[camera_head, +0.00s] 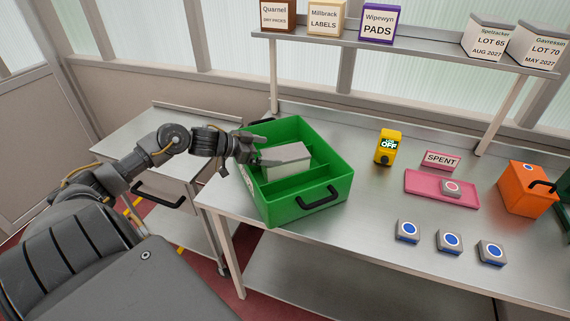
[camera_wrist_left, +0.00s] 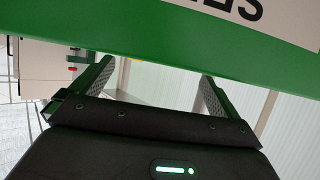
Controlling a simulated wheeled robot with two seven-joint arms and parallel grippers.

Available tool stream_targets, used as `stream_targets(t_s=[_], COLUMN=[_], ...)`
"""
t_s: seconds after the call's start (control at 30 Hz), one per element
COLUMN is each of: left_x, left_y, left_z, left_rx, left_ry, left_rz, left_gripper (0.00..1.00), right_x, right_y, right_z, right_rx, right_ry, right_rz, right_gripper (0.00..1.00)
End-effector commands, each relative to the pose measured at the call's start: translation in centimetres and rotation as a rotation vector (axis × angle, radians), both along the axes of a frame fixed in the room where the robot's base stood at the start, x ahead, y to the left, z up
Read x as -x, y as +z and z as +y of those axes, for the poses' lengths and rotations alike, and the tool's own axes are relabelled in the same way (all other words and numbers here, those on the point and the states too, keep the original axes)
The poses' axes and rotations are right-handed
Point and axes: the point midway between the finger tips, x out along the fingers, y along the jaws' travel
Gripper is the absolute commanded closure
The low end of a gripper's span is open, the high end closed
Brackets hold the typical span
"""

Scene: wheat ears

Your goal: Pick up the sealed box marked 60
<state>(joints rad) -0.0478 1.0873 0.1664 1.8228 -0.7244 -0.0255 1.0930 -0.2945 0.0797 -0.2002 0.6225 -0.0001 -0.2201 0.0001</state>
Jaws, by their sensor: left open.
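A green crate (camera_head: 318,209) with compartments stands on the steel bench, and a pale grey box (camera_head: 287,162) sits in its rear compartment. No number 60 can be read on that box or elsewhere. My left gripper (camera_head: 258,148) is at the crate's left side, by the left end of the grey box; it looks open and empty. In the left wrist view its two fingers (camera_wrist_left: 153,88) are spread apart. A green surface (camera_wrist_left: 110,35) with a white label crosses above them there; its dark letters are upside down and cut off. My right gripper is not seen.
A yellow device (camera_head: 384,147) reading OFF, a pink tray (camera_head: 425,190) by a SPENT sign (camera_head: 441,160), several blue-dotted blocks (camera_head: 450,241) and an orange container (camera_head: 526,190) stand right of the crate. A shelf (camera_head: 420,50) with labelled boxes and cards runs behind.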

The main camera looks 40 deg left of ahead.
Motion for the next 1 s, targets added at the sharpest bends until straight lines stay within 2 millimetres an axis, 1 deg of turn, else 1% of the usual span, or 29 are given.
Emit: stream_targets(t_s=[0.17, 0.33, 0.5, 0.8, 1.0], left_x=[-0.5, -2.4, -3.9, -4.2, -4.2], left_y=[-0.1, -1.1, -2.3, -2.7, -2.6], left_z=[-0.2, -1.0, -1.7, -1.9, -1.8], left_rx=[0.002, 0.005, 0.002, 0.000, 0.000], left_ry=[0.001, 0.001, 0.000, 0.000, 0.000], left_rz=[-0.001, -0.002, -0.001, 0.000, 0.000], left_gripper=[0.00, 0.00, 0.00, 0.00, 0.26], right_x=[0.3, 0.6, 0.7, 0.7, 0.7], right_y=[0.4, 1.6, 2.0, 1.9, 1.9], right_z=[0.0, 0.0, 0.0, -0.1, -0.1], right_rx=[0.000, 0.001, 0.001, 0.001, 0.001], right_ry=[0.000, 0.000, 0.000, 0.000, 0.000], right_rz=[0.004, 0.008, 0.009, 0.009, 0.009], right_gripper=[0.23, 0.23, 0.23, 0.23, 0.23])
